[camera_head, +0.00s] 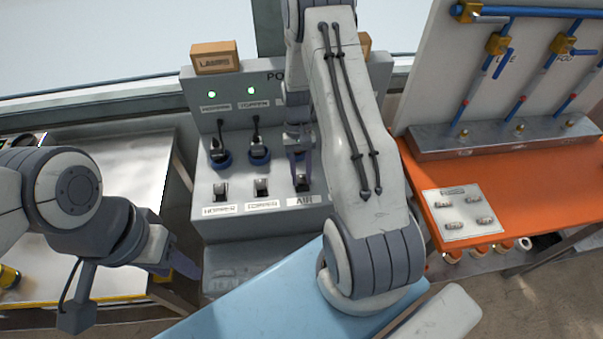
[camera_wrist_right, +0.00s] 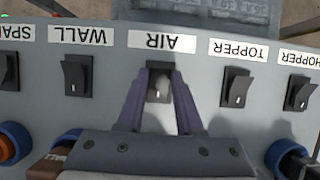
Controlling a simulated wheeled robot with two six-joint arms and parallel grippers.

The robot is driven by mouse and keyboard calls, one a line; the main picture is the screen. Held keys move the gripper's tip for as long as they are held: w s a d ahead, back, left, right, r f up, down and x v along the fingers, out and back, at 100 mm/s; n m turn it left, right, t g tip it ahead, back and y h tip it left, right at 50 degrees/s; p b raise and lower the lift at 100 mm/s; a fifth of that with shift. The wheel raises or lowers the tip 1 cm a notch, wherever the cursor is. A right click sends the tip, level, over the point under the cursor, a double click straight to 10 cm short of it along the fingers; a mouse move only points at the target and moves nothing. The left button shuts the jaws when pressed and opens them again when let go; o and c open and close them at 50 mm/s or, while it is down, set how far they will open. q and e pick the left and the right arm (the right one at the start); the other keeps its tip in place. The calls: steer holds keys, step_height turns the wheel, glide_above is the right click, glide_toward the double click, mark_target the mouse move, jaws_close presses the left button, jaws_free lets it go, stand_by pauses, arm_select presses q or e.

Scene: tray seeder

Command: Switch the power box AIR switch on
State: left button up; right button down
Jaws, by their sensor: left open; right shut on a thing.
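The grey power box (camera_head: 230,178) stands at the back centre, with a row of labelled rocker switches along its front. The black AIR switch (camera_head: 302,183) sits above its AIR label (camera_head: 300,201). My right gripper (camera_head: 301,180) reaches down over the box. In the right wrist view the AIR switch (camera_wrist_right: 159,82) lies between the purple fingertips of my right gripper (camera_wrist_right: 159,75), which is shut on it. My left gripper (camera_head: 185,268) is open and empty at the lower left, away from the box.
HOPPER (camera_head: 220,190) and TOPPER (camera_head: 262,187) switches stand left of AIR, with plugs and two green lights above. In the wrist view the WALL switch (camera_wrist_right: 76,75) is beside AIR. An orange table (camera_head: 505,175) is right; a metal table (camera_head: 125,165) is left.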

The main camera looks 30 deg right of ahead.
steer(key=c, duration=0.6)
jaws_free()
steer(key=shift+o, duration=0.2)
steer(key=shift+w+r, duration=0.1)
steer(key=shift+w+d+r, duration=0.1)
steer(key=shift+w+r, duration=0.1)
steer(key=shift+r, duration=0.15)
steer(key=b+v, duration=0.2)
steer(key=v, duration=0.7)
steer(key=shift+r, duration=0.25)
